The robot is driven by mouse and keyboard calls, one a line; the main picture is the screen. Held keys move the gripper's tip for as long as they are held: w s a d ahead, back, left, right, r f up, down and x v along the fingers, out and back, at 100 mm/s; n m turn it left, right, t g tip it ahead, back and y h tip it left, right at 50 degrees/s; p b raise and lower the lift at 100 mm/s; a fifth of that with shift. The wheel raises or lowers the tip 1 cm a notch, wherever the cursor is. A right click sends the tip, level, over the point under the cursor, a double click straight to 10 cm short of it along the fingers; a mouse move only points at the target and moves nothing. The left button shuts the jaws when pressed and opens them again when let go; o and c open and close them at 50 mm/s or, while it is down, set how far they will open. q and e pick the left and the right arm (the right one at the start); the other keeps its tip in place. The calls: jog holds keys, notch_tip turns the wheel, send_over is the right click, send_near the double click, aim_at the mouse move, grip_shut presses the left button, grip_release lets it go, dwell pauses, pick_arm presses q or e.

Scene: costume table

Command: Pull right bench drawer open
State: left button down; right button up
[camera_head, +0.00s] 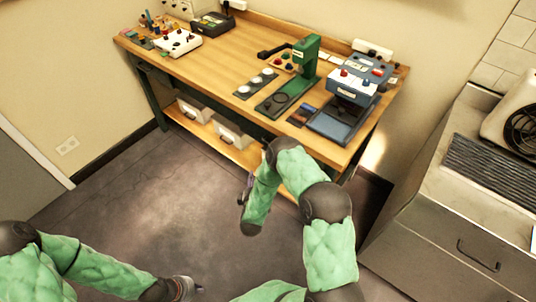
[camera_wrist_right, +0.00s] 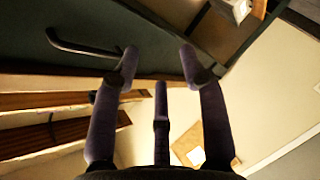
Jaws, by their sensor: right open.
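The wooden workbench (camera_head: 215,75) stands against the back wall in the head view. Its right front, where the right drawer would be, is mostly hidden behind my right arm. In the right wrist view a dark green front (camera_wrist_right: 150,30) carries a dark bar handle (camera_wrist_right: 85,47). My right gripper (camera_wrist_right: 160,57) is open and empty, its fingertips near that front. The handle's right end is close to the left fingertip; I cannot tell whether they touch. My left gripper (camera_head: 188,287) is low at the bottom of the head view, away from the bench; its fingers are unclear.
A green press (camera_head: 305,62) and a blue machine (camera_head: 350,95) stand on the bench's right part. White bins (camera_head: 232,135) sit on the lower shelf (camera_head: 240,155). A grey cabinet (camera_head: 450,235) with a handle stands at the right. The floor (camera_head: 150,205) before the bench is clear.

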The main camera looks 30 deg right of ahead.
jog(key=w+d+r+n+h+b, duration=0.1)
jog(key=w+d+r+h, duration=0.2)
jog(key=d, duration=0.2)
jog(key=w+d+r+n+t+h+b, duration=0.1)
jog(key=w+d+r+h+b, duration=0.1)
jog(key=d, duration=0.4)
jog(key=shift+w+r+n+h, duration=0.3)
jog(key=shift+w+r+h, duration=0.2)
jog(key=shift+r+h, duration=0.2)
jog(key=shift+f, duration=0.1)
grip_shut()
